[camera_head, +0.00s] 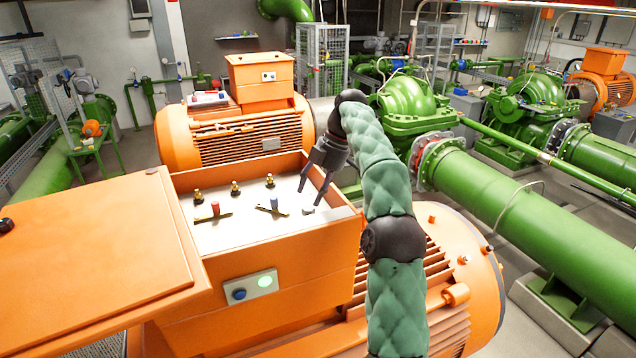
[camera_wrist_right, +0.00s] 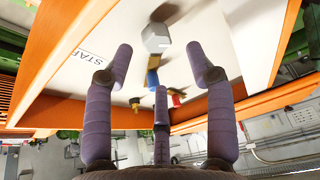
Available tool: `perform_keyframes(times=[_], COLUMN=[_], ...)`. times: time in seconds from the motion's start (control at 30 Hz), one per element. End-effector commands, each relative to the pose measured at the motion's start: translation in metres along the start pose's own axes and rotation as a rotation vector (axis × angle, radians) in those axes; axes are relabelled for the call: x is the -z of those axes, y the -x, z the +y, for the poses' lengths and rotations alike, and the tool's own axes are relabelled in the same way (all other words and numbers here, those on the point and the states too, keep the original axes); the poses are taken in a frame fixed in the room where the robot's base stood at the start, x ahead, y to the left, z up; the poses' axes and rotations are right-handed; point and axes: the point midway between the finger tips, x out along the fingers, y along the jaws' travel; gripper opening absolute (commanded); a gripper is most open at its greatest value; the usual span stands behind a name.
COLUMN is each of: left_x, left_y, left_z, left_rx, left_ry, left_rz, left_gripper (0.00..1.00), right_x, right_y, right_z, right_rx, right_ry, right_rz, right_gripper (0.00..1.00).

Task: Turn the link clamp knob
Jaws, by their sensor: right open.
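An open orange case (camera_head: 262,240) has a white panel (camera_head: 240,225) inside. On it are several brass posts, a red knob (camera_head: 215,208) and a blue knob (camera_head: 274,204) on flat metal links, and a small grey piece (camera_head: 308,210) at the right. My right gripper (camera_head: 311,196) is open and empty, pointing down just above the grey piece. The right wrist view shows a grey hexagonal knob (camera_wrist_right: 156,38) between and beyond the spread fingers, with the blue knob (camera_wrist_right: 153,80) and red knob (camera_wrist_right: 176,98) behind it. I cannot tell which is the link clamp knob. My left gripper is out of view.
The case's orange lid (camera_head: 90,255) is swung open to the left. A front plate (camera_head: 251,289) carries a blue button and a lit green one. The case walls rise around the panel. Orange motors and green pipes (camera_head: 520,205) surround it.

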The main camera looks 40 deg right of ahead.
Motion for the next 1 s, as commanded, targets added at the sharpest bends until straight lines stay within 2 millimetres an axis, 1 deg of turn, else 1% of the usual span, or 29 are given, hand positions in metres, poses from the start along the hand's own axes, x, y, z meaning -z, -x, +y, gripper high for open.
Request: perform_keyframes(times=[0.03,0.4,0.6,1.0], left_x=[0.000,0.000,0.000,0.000], left_y=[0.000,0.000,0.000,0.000], left_z=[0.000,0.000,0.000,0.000], left_rx=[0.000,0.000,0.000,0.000], left_ry=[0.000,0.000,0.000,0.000], left_rz=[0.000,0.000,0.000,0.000], left_gripper=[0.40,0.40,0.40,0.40], right_x=[0.000,0.001,0.002,0.002], right_y=[0.006,0.026,0.029,0.029], right_z=[0.001,0.000,-0.001,-0.001], right_rx=[-0.004,-0.002,-0.002,-0.002], right_ry=[0.000,0.001,0.001,0.001], right_rz=[0.000,0.000,0.000,0.000], right_gripper=[0.56,0.56,0.56,0.56])
